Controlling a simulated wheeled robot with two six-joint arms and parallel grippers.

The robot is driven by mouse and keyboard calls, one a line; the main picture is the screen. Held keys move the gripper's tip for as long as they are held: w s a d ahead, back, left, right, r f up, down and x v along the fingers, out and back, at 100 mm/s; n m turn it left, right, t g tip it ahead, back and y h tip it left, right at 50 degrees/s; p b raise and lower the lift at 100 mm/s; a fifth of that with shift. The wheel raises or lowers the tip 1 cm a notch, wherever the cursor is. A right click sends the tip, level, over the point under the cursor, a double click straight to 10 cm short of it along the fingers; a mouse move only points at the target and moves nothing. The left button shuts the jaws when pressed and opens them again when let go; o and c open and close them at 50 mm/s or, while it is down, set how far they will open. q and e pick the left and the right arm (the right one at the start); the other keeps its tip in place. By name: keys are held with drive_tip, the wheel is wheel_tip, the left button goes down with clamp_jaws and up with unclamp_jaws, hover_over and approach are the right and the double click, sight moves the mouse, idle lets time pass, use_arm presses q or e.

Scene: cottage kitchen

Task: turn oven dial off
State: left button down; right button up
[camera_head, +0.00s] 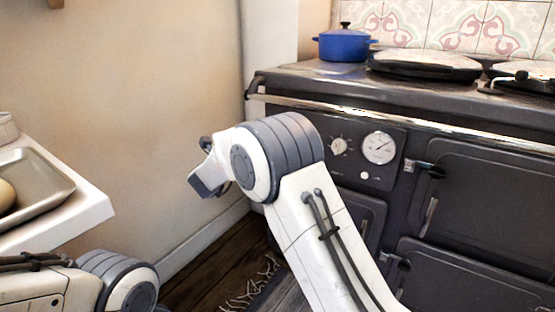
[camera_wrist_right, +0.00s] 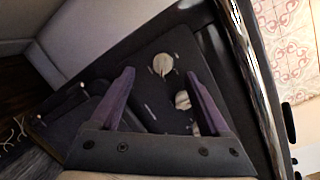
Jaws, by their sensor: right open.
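The oven dial (camera_head: 338,145) is a small pale round knob on the dark oven's front panel, left of a larger white gauge (camera_head: 379,147). My right gripper (camera_head: 200,168) is open and empty, left of the dial in the head view and apart from the panel. The dial's exact setting is too small to read. My left arm shows at the lower left; its gripper is out of view.
A metal rail (camera_head: 400,119) runs along the oven's front edge above the panel. A blue pot (camera_head: 344,46) stands on the stovetop. A white counter (camera_head: 88,203) with a metal tray (camera_head: 48,190) is at left. A bare wall is beside the oven.

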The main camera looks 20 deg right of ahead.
use_arm(q)
wheel_tip(320, 180, down, 4)
drive_tip(key=b, duration=0.3)
use_arm(e)
drive_tip(key=w+d+f+m+g+h, duration=0.1)
drive_tip(key=w+d, duration=0.5)
drive_tip(key=d, duration=0.3)
drive_tip(key=shift+w+d+f+m+h, duration=0.3)
drive_tip(key=shift+m, duration=0.1)
use_arm(q)
drive_tip(key=shift+r, duration=0.15)
use_arm(e)
clamp_jaws()
